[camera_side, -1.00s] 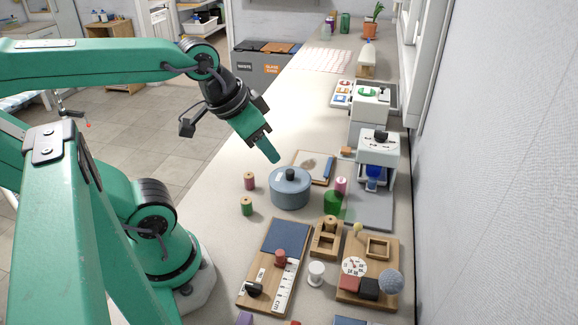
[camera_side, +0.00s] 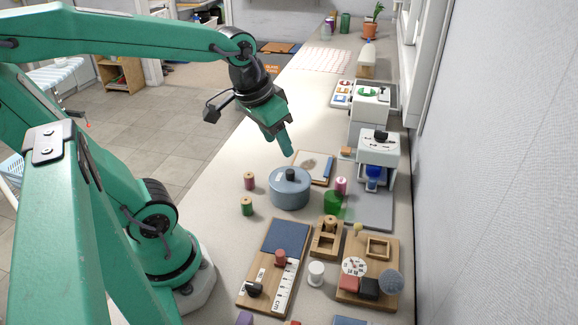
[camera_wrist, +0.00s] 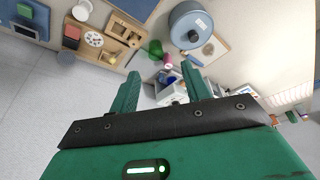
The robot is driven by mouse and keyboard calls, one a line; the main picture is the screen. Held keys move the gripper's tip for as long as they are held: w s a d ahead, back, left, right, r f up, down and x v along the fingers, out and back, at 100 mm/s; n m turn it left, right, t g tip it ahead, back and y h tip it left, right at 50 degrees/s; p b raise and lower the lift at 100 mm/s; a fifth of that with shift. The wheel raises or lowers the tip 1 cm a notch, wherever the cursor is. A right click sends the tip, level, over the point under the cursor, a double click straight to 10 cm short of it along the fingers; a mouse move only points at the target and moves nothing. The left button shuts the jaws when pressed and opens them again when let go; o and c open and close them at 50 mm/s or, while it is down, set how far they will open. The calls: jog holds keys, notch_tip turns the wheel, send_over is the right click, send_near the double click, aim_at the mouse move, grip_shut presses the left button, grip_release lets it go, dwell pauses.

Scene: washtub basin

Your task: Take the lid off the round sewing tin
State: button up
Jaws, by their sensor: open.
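The round sewing tin (camera_side: 290,198) is blue-grey and stands upright on the counter, with its lid (camera_side: 283,178) on top. The lid has a dark knob (camera_side: 290,174) in its middle. In the wrist view the tin (camera_wrist: 186,38) shows near the top, right of centre, with its knob (camera_wrist: 194,36) and a pale label on it. My gripper (camera_side: 288,152) is above the tin and a little towards its far side, apart from the knob. In the wrist view my gripper (camera_wrist: 162,84) has its two fingers spread, with nothing between them.
Two thread spools (camera_side: 249,181) stand left of the tin. A green cup-like thing (camera_side: 333,202) and a pink spool (camera_side: 341,186) are close on its right. A framed board (camera_side: 316,165) lies behind. Wooden boards with small items (camera_side: 262,278) are in front. A white machine (camera_side: 379,150) stands right.

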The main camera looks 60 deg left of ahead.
jog(key=w+a+f+n+g, duration=0.1)
jog(key=w+a+f+g, duration=0.1)
jog(key=w+a+f, duration=0.25)
jog(key=n+g, duration=0.2)
send_over(290, 171)
notch_tip(290, 171, down, 4)
jog(key=shift+s+f, duration=0.15)
jog(key=shift+f, duration=0.05)
jog(key=shift+f, duration=1.3)
jog(key=shift+f, duration=2.6)
grip_shut()
